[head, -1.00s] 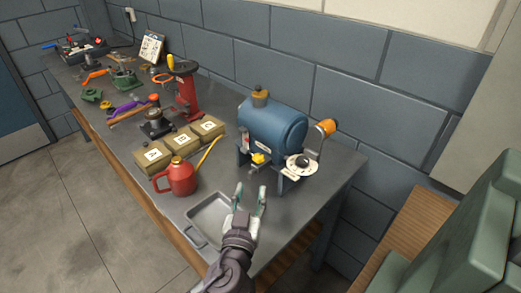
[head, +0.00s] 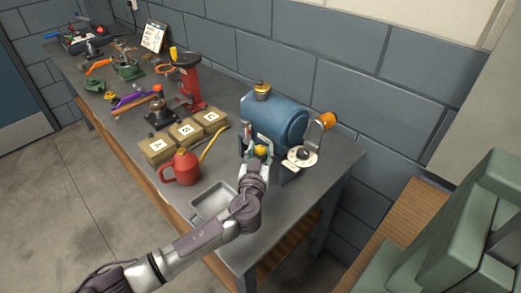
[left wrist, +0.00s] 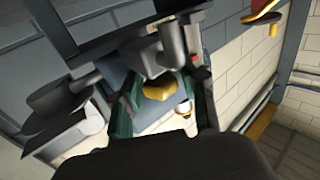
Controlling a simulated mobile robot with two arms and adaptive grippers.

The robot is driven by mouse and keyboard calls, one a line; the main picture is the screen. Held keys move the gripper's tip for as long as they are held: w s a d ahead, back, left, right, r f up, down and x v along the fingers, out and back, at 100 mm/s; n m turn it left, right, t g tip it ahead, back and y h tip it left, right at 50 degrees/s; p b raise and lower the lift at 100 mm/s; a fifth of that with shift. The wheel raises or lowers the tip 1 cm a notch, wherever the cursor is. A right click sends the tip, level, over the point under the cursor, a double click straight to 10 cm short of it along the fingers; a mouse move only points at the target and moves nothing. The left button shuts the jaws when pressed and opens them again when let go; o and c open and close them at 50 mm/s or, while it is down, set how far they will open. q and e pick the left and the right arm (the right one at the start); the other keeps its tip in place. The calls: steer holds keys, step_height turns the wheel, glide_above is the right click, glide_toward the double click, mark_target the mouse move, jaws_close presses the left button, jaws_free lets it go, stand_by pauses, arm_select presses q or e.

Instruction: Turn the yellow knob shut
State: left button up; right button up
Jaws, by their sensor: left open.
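The yellow knob (head: 261,151) sits low on the front of a blue cylindrical machine (head: 276,118) on the bench. My left gripper (head: 258,152) is open, with its fingers around the knob's position. In the left wrist view the yellow knob (left wrist: 161,88) shows between the two green-lined fingers (left wrist: 160,103), with a gap visible beside it. I cannot tell whether either finger touches it. My wrist partly hides the machine's lower front in the head view. My right gripper is not in view.
A grey tray (head: 203,214) lies under my forearm. A red oil can (head: 181,168) and labelled boxes (head: 186,132) stand to the left.

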arm_select(q)
steer(key=shift+c, duration=1.1)
jaws_close()
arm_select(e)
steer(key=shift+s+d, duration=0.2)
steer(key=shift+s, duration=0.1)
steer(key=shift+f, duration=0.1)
